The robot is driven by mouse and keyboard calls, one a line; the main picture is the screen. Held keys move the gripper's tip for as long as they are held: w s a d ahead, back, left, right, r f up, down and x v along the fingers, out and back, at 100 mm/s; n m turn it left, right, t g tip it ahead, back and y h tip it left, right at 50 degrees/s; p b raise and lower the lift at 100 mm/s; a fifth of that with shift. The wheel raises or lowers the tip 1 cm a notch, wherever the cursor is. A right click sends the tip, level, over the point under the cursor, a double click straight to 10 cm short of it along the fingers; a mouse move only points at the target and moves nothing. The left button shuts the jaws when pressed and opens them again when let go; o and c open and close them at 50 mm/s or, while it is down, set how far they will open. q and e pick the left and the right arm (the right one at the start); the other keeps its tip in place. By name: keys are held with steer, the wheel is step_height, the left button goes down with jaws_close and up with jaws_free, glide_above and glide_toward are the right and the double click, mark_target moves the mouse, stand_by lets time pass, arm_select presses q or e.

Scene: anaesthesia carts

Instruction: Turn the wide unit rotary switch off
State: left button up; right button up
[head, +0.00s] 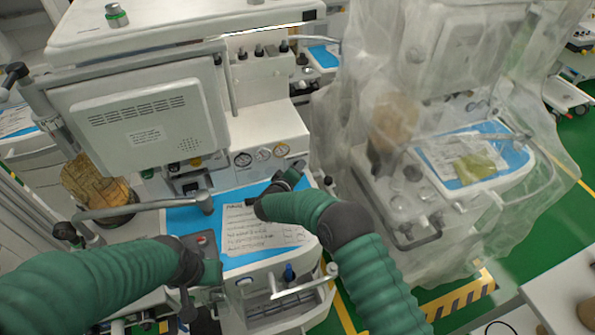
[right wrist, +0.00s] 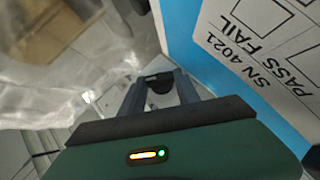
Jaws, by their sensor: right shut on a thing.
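The wide unit (head: 275,120) is the white cart in the middle of the head view, with gauges on its front panel. My right gripper (head: 292,172) reaches over its worktop to the right end, below the gauges. In the right wrist view my right gripper (right wrist: 160,92) has its two fingers on either side of a small dark knob (right wrist: 157,80), apparently the rotary switch, and is shut on it. The knob's setting cannot be read. My left gripper (head: 190,298) is low at the front left of the cart, and its fingers are too unclear to judge.
A paper sheet (head: 258,228) lies on the blue mat (head: 182,222) on the worktop. A monitor (head: 140,125) and a grey rail (head: 150,206) stand at the left. A plastic-wrapped cart (head: 440,130) stands close on the right. Green floor (head: 545,215) shows beyond.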

steer(key=shift+d+f, duration=0.2)
jaws_close()
steer(key=shift+s+a+f+n+h+b, duration=0.1)
steer(key=shift+f+n+h+b, duration=0.2)
steer(key=shift+b, duration=0.1)
steer(key=shift+r+t, duration=0.1)
steer(key=shift+t, duration=0.2)
steer(key=shift+r, duration=0.1)
steer(key=o, duration=0.9)
jaws_free()
